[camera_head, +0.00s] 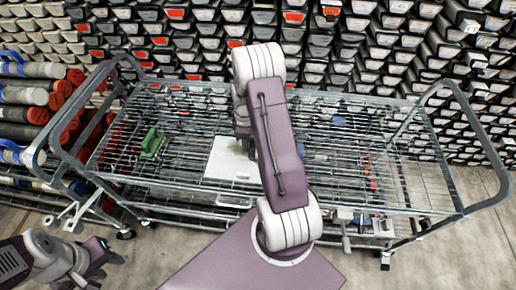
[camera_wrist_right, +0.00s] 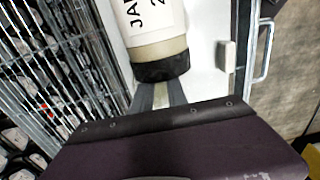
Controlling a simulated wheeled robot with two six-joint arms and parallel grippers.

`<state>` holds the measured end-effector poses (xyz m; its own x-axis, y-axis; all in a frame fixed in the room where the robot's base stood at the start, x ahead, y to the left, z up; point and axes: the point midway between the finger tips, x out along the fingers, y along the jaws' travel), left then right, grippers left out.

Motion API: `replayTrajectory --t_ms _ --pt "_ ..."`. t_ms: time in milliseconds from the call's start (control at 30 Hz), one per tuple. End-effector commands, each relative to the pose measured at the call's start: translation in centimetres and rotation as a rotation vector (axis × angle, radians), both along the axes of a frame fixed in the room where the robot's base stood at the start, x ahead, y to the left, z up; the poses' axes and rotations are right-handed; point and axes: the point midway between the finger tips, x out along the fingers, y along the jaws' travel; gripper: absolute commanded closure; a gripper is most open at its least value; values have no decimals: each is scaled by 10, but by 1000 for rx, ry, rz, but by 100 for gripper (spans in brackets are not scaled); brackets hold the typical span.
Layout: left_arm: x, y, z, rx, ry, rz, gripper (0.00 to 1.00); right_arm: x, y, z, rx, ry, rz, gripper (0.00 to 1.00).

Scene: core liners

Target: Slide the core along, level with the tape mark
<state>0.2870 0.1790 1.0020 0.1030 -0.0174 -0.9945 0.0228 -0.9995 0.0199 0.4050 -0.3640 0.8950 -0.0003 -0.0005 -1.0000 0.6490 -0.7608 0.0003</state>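In the right wrist view a pale core liner (camera_wrist_right: 152,25) with black lettering and a black end cap (camera_wrist_right: 161,66) lies along a white tray (camera_wrist_right: 208,75). My right gripper (camera_wrist_right: 161,95) is at the capped end, its two dark fingers apart with a light strip showing between them. The cap hides the fingertips, so contact is unclear. In the head view the white tray (camera_head: 231,160) lies on the cart; my right arm covers the right gripper and the core. My left gripper (camera_head: 112,259) is low at the left, away from the cart, its fingers too small to read. I cannot make out a tape mark.
The wire-topped cart (camera_head: 345,165) has raised end handles and a metal rim. A green object (camera_head: 152,143) sits on its left part. Capped tubes (camera_head: 35,96) are racked at the left, and stacked liners fill the back. Floor is clear in front.

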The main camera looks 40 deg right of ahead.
Motion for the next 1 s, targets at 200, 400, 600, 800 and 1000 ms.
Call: replayTrajectory --t_ms 200,400,600,800,1000 --pt "0 0 1 0 0 0 64 -11 -9 0 1 2 -1 82" --pt "0 0 2 0 0 0 64 -20 -17 0 0 1 -1 82" --pt "0 0 4 0 0 0 64 -29 -25 0 0 1 -1 82" --pt "0 0 5 0 0 0 64 -38 -32 0 0 1 -1 82" --pt "0 0 6 0 0 0 64 -47 -40 0 1 1 -1 82"
